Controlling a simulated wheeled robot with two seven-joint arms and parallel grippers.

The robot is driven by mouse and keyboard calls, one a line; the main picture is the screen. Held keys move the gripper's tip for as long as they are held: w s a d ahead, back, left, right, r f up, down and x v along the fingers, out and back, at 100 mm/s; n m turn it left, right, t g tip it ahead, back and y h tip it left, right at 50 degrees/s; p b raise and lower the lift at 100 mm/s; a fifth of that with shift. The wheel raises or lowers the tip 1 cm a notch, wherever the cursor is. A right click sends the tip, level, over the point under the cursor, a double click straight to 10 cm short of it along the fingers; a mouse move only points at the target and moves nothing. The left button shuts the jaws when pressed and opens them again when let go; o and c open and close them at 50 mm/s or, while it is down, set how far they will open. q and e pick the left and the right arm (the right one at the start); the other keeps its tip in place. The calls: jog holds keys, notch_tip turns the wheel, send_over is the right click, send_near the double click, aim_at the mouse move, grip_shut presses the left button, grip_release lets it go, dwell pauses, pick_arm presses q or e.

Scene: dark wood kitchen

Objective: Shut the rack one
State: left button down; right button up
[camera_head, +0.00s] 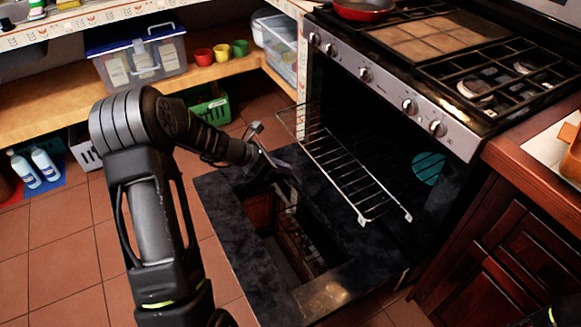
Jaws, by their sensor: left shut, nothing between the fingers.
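The wire oven rack (345,168) sticks out of the open oven, above the lowered oven door (235,228). Its front edge runs from upper left to lower right, and its rear part is inside the dark oven cavity. My left gripper (281,165) is shut and empty. It is just left of the rack's front edge, above the door; whether it touches the rack I cannot tell. My right gripper is out of the frame; only a bit of my right arm shows at the lower right corner.
The stove top (440,50) with a red pan (363,8) is above the oven. A wooden counter (540,140) is at right. A low shelf (215,75) holds a plastic bin (140,60) and small cups. Tiled floor (60,245) is open at left.

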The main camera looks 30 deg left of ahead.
pick_arm(q)
jog(key=w+d+r+x, duration=0.1)
jog(key=r+x, duration=0.1)
jog(key=x, duration=0.9)
jog(key=shift+w+f+b, duration=0.15)
jog(key=shift+w+b, duration=0.3)
jog(key=shift+w, duration=0.05)
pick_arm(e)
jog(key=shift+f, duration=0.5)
pick_arm(q)
jog(key=shift+d, duration=0.1)
